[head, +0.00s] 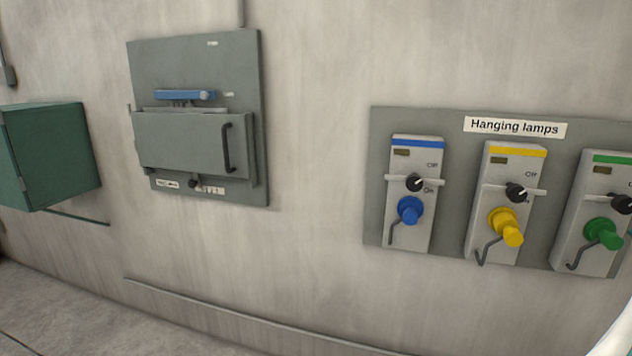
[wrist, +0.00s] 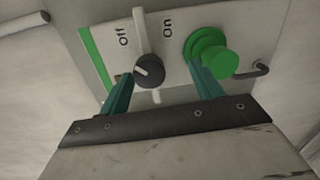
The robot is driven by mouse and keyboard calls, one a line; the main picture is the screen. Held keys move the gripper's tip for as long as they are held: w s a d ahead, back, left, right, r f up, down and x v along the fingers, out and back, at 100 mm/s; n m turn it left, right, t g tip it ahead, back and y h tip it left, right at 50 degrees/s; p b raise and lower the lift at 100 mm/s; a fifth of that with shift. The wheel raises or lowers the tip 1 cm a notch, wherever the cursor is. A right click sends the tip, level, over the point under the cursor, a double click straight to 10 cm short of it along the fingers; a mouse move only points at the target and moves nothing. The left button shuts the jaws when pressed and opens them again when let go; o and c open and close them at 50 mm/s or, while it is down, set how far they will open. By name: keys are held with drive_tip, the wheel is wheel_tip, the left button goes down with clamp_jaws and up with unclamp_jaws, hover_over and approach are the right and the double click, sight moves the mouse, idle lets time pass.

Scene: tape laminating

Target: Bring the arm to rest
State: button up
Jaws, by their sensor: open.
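My gripper (wrist: 162,90) shows in the wrist view with its two teal fingers spread apart and nothing held between them. It is in front of the green-marked lamp box (wrist: 180,72). One fingertip appears close to the black knob (wrist: 149,71) and the other close to the green plug (wrist: 212,54); I cannot tell whether either touches. In the head view the green plug (head: 604,233) is at the far right, seated in the box.
The "Hanging lamps" panel (head: 456,117) also carries a blue plug (head: 410,210) and a yellow plug (head: 506,226), with hooks and knobs jutting out. A grey wall cabinet (head: 193,143) and a green box (head: 52,155) are to the left. Bare wall (head: 318,150) lies between.

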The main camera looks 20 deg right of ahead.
drive_tip(key=s+f+m+g, duration=0.5)
drive_tip(key=f+m, duration=0.1)
drive_tip(key=a+f+m+g+y, duration=0.1)
drive_tip(key=a+f+m+g, duration=0.1)
drive_tip(key=a+m+g, duration=0.25)
drive_tip(key=w+a+r+m+g+y, duration=0.1)
drive_tip(key=w+a+m+y, duration=0.1)
drive_tip(key=a, duration=1.1)
drive_tip(key=w+a+r+m+g+y, duration=0.1)
drive_tip(key=w+a+r+m+y, duration=0.15)
drive_tip(key=a, duration=0.95)
drive_tip(key=w+a+r+m+g+y, duration=0.1)
drive_tip(key=w+a+g+y, duration=0.15)
drive_tip(key=a, duration=1.05)
drive_tip(key=s+a+r+n+t+y, duration=0.1)
drive_tip(key=s+a+r+n, duration=0.1)
drive_tip(key=a, duration=1.1)
drive_tip(key=s+a+r+n+t+y, duration=0.1)
drive_tip(key=s+a+r+n+y, duration=0.1)
drive_tip(key=a, duration=1.1)
drive_tip(key=shift+s+a+r+n, duration=0.2)
drive_tip(key=shift+s+n, duration=0.4)
drive_tip(key=shift+s, duration=0.45)
